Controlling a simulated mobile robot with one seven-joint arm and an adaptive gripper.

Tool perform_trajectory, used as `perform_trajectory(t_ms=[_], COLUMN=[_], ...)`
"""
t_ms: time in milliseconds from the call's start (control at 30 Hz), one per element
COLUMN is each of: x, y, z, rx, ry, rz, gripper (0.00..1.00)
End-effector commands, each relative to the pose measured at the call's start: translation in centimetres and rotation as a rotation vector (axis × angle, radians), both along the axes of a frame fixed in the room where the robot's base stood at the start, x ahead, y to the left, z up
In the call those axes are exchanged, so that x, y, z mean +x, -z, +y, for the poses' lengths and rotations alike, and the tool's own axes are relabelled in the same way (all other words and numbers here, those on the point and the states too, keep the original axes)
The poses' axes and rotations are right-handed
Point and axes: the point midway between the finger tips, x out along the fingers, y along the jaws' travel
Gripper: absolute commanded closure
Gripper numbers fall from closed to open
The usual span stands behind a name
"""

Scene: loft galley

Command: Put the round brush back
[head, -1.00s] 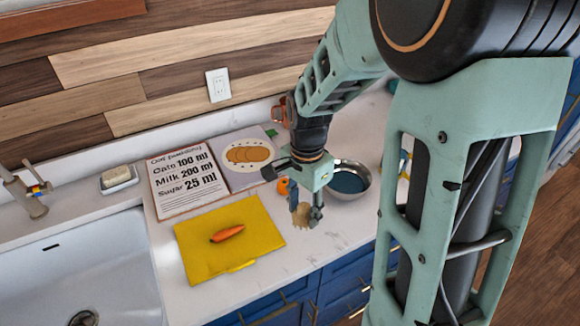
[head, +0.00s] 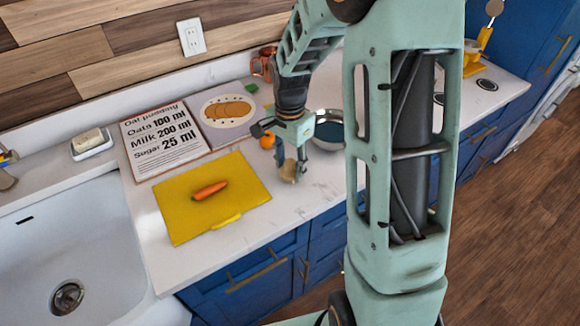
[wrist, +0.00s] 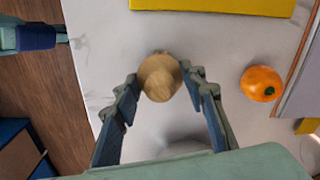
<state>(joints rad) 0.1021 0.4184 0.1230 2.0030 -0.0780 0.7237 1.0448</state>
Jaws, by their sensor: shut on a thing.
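The round brush (head: 288,172) has a tan, wooden-looking round end. In the wrist view its round end (wrist: 160,78) sits between my two fingertips. My gripper (head: 291,163) is shut on it and points down at the counter, to the right of the yellow cutting board (head: 172,213). My gripper also shows in the wrist view (wrist: 160,84). Fingers hide part of the brush, and I cannot tell whether it touches the counter.
A carrot (head: 209,190) lies on the yellow board. An orange (head: 267,141) and a metal bowl (head: 329,143) are close behind my gripper. A recipe board (head: 163,141), a soap dish (head: 92,145) and the sink (head: 70,250) are left. A yellow stand (head: 478,58) is far right.

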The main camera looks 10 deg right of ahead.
Motion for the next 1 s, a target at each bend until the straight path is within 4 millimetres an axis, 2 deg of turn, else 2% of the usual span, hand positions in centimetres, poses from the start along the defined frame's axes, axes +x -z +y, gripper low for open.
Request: perform_trajectory(t_ms=[233, 267, 400, 767, 867, 1000], x=[0.0, 0.0, 0.0, 0.0, 0.1, 0.2], y=[0.5, 0.4, 0.3, -0.1, -1.2, -4.1], z=[0.0, 0.0, 0.0, 0.0, 0.0, 0.0], rx=[0.000, 0.000, 0.000, 0.000, -0.001, -0.001], ry=[0.000, 0.000, 0.000, 0.000, 0.000, -0.001], rz=[0.000, 0.000, 0.000, 0.000, -0.004, -0.007], gripper=[0.84, 0.59, 0.44, 0.44, 0.44, 0.44])
